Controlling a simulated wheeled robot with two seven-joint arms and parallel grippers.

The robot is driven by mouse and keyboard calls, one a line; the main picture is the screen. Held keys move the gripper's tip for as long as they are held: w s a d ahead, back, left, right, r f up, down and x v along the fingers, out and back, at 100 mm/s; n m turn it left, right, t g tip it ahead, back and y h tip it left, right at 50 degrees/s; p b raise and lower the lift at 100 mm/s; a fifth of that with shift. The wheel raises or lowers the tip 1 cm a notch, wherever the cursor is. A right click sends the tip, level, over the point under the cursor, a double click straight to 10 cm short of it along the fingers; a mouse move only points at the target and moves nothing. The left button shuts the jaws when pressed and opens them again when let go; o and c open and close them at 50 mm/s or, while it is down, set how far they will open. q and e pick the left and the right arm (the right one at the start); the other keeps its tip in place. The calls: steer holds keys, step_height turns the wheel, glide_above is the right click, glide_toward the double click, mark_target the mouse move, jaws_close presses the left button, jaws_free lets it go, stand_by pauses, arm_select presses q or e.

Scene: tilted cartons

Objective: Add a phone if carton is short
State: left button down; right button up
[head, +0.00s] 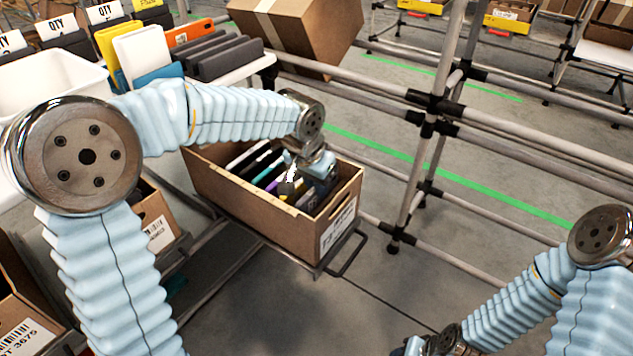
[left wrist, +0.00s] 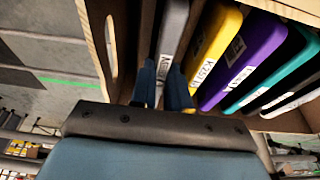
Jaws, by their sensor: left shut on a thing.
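A brown cardboard carton (head: 285,229) sits tilted on a rack shelf in the middle of the head view. Several phones stand in it in a row. The left wrist view shows yellow (left wrist: 212,45), purple (left wrist: 240,62), teal (left wrist: 272,68) and pale (left wrist: 292,101) ones. My left gripper (head: 292,188) reaches down into the carton near its label end. In the left wrist view its two blue fingers (left wrist: 163,88) are shut on a grey phone (left wrist: 172,38) with a white label, beside the yellow one. My right gripper (head: 412,346) is barely in frame at the bottom edge; its fingers are hidden.
A closed box (head: 300,30) stands tilted behind the carton. Rack posts (head: 425,160) rise right of the carton. Another labelled carton (head: 157,228) is close on the left.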

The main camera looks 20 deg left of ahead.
arm_select(q)
steer(key=shift+f, duration=0.3)
stand_by(0.6)
stand_by(0.4)
steer(key=c, duration=1)
jaws_free()
steer(key=p+v, duration=0.2)
steer(key=v, duration=1.2)
step_height(320, 180, up, 7)
steer(key=p, duration=0.6)
steer(key=shift+p, duration=0.4)
